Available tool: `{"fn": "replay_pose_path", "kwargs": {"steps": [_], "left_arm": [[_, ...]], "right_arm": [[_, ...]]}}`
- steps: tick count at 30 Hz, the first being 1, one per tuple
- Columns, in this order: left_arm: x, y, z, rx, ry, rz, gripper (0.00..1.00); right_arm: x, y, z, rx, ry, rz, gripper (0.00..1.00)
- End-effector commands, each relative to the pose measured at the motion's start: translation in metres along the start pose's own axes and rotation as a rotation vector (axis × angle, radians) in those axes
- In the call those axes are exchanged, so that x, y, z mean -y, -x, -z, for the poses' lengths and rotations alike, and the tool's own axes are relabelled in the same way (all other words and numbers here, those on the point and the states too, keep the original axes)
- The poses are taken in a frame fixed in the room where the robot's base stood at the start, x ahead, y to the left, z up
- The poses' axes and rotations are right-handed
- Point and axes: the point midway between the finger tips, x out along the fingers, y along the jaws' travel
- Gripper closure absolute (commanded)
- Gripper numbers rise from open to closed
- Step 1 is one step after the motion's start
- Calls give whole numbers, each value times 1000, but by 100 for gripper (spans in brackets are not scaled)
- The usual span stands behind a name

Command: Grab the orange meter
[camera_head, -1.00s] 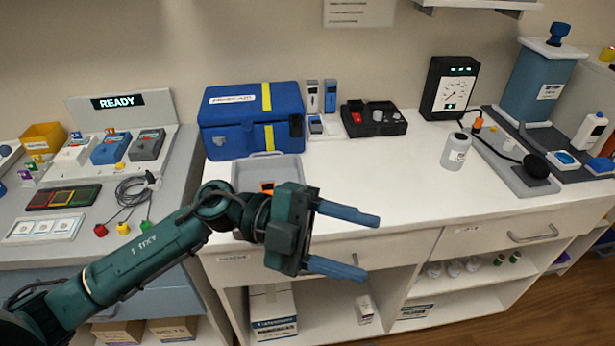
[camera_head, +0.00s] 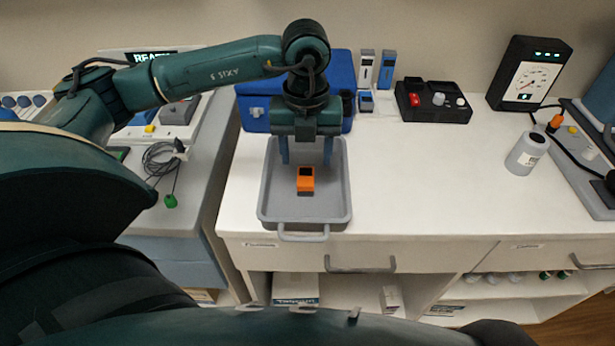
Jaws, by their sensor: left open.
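The orange meter (camera_head: 306,180) is a small orange block with a dark top face. It lies in the grey tray (camera_head: 335,213), near its middle, on the white counter. My left gripper (camera_head: 306,160) points down over the back of the tray. Its two blue fingers are apart, with nothing between them. In the picture the fingertips are just above the meter, and I see no contact. How high they are over the tray is hard to tell. My right gripper is not in view.
A blue case (camera_head: 341,72) stands behind my left gripper, partly hidden by it. A black box with knobs (camera_head: 434,101), a gauge (camera_head: 530,75) and a white bottle (camera_head: 526,151) stand to the right. The counter right of the tray is clear.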

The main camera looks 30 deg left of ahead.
Motion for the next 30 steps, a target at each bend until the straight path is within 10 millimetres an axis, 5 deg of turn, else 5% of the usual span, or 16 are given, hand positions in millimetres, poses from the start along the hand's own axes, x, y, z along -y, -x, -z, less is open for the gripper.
{"fn": "replay_pose_path", "kwargs": {"steps": [18, 26, 30], "left_arm": [[-2, -67, -8, -2, -3, 1, 44], [-2, -71, -9, -1, -3, 3, 44], [-2, -70, -9, -1, -3, 3, 54]], "right_arm": [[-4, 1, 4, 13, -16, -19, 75], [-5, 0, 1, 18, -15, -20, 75], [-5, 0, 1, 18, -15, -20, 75]]}}
